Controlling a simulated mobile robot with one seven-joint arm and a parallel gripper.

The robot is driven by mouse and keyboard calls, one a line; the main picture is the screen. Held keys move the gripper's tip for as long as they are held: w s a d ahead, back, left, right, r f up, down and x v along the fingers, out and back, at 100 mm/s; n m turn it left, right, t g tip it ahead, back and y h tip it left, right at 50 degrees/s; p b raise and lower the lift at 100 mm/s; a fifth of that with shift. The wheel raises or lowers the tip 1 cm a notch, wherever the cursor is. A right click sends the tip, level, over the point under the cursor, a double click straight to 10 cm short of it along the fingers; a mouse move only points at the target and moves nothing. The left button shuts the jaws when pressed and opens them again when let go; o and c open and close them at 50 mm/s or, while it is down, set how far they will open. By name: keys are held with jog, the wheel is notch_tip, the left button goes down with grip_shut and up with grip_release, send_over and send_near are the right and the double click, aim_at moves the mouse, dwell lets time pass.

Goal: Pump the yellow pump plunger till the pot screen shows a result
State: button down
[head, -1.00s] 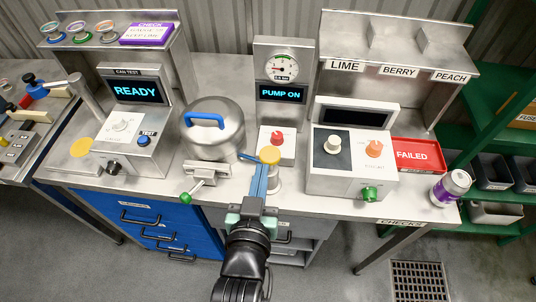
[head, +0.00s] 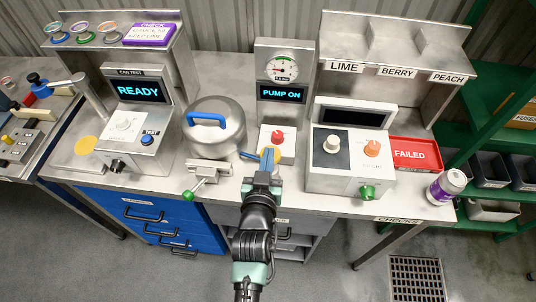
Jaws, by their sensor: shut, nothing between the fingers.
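The yellow pump plunger (head: 276,155) is at the bench front, right of the steel pot (head: 213,130) with its blue handle (head: 206,119). My gripper (head: 266,157) is shut and empty, its blue fingers over the plunger and covering much of it. I cannot tell whether they touch it. The pump body below is mostly hidden by my gripper. The screen (head: 282,93) behind reads PUMP ON, under a round gauge (head: 282,68) whose small figures are hard to read.
A red-knobbed box (head: 268,144) stands just behind the plunger. A steel control box (head: 345,180) is to the right, with a red FAILED tray (head: 415,153) and a can (head: 444,188). The READY tester (head: 138,91) is at left. A green-tipped lever (head: 188,195) sticks out below the pot.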

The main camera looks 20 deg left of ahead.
notch_tip(320, 180, down, 5)
jog(key=b, duration=0.4)
jog(key=shift+r, duration=0.15)
notch_tip(320, 180, up, 4)
jog(key=p, duration=0.3)
jog(key=shift+a+r, duration=0.1)
jog(key=shift+r, duration=0.15)
jog(key=b+v, duration=0.2)
jog(key=v, duration=0.8)
jog(key=shift+f, duration=0.15)
dwell(1.2)
